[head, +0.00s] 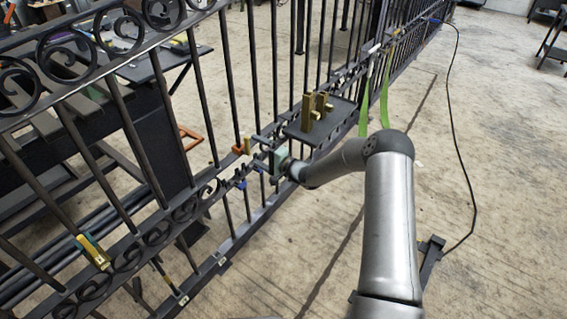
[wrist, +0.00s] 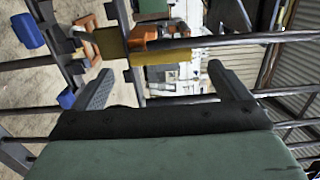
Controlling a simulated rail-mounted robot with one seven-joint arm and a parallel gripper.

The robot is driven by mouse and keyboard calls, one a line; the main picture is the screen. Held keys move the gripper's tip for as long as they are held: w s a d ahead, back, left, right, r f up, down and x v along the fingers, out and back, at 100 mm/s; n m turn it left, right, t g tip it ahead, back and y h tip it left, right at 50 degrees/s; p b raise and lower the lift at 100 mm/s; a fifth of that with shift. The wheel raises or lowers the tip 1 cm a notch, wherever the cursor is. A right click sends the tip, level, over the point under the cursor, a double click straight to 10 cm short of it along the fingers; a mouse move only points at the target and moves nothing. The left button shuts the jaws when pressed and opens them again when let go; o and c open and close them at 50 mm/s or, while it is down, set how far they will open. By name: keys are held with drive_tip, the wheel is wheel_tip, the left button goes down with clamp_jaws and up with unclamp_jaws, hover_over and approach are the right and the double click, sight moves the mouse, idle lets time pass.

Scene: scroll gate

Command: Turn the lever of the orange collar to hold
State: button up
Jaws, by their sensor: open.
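The orange collar (wrist: 140,38) sits on a dark bar of the gate in the wrist view, with tan and yellow block-like parts beside it. A small orange part also shows in the head view (head: 242,148), just left of my gripper. I cannot make out which part is the lever or which way it points. My gripper (wrist: 160,72) is open, its two fingers spread wide on either side below the collar in the wrist view. Nothing is seen held between them. In the head view my gripper (head: 263,150) is at the gate's middle rail, small and partly hidden by the bars.
Blue collars (wrist: 28,31) sit on the bars at left. A dark shelf (head: 318,128) with brass blocks (head: 312,108) stands just right of my gripper. Green straps (head: 364,105) hang farther right. A yellow-green block (head: 92,251) is at lower left. Open concrete floor lies right of the gate.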

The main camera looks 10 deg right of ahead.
drive_tip(key=p+v, duration=0.1)
drive_tip(key=v, duration=1.3)
drive_tip(key=shift+p, duration=0.35)
drive_tip(key=shift+d+r, duration=0.1)
drive_tip(key=shift+d, duration=0.05)
